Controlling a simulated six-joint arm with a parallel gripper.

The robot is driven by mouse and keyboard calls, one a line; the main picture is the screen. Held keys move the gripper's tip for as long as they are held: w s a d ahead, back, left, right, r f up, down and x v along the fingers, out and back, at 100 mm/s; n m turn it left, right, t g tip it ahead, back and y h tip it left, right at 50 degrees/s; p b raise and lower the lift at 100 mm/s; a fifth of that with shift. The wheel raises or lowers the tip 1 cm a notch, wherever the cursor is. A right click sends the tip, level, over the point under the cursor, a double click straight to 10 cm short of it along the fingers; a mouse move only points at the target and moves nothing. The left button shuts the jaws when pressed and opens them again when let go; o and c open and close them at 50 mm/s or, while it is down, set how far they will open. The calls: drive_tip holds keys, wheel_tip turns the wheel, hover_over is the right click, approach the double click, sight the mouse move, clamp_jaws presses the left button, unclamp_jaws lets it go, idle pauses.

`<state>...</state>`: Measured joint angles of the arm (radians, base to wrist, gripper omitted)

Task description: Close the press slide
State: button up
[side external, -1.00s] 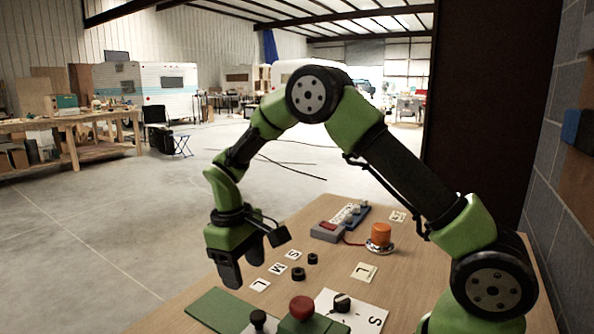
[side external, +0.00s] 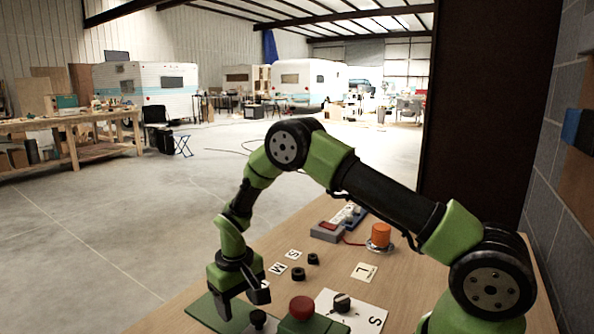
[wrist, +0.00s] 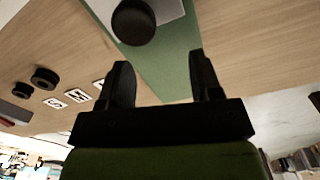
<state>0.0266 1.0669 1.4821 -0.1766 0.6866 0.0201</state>
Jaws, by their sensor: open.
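A long green board (side external: 203,312) lies at the near left of the table. A black round knob (side external: 258,319) stands toward its right end. In the wrist view the knob (wrist: 133,22) sits on a grey plate (wrist: 170,10) over the green board (wrist: 165,62). I take this to be the press slide; how far it is open I cannot tell. My gripper (side external: 232,309) points down over the green board, left of the knob. In the wrist view its two fingers (wrist: 163,80) are apart with nothing between them.
A green block with a red button (side external: 302,306) stands just right of the knob. Beyond it is a white plate with a black dial (side external: 342,302). Black rings (side external: 298,274), letter tiles, a grey box (side external: 327,232) and an orange cylinder (side external: 380,234) lie farther back.

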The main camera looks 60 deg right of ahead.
drive_tip(key=w, duration=0.4)
drive_tip(key=shift+r, duration=0.3)
drive_tip(key=s+a+r+t, duration=0.1)
drive_tip(key=s+r, duration=0.3)
drive_tip(key=r, duration=0.8)
drive_tip(key=s+a+r+t, duration=0.15)
drive_tip(key=s+r, duration=0.25)
drive_tip(key=r, duration=0.8)
drive_tip(key=s+r+m+t+y, duration=0.1)
drive_tip(key=s+r+t, duration=0.2)
drive_tip(key=s, duration=0.8)
drive_tip(key=shift+a+r+y, duration=0.25)
drive_tip(key=shift+r+y, duration=0.05)
drive_tip(key=shift+r, duration=0.5)
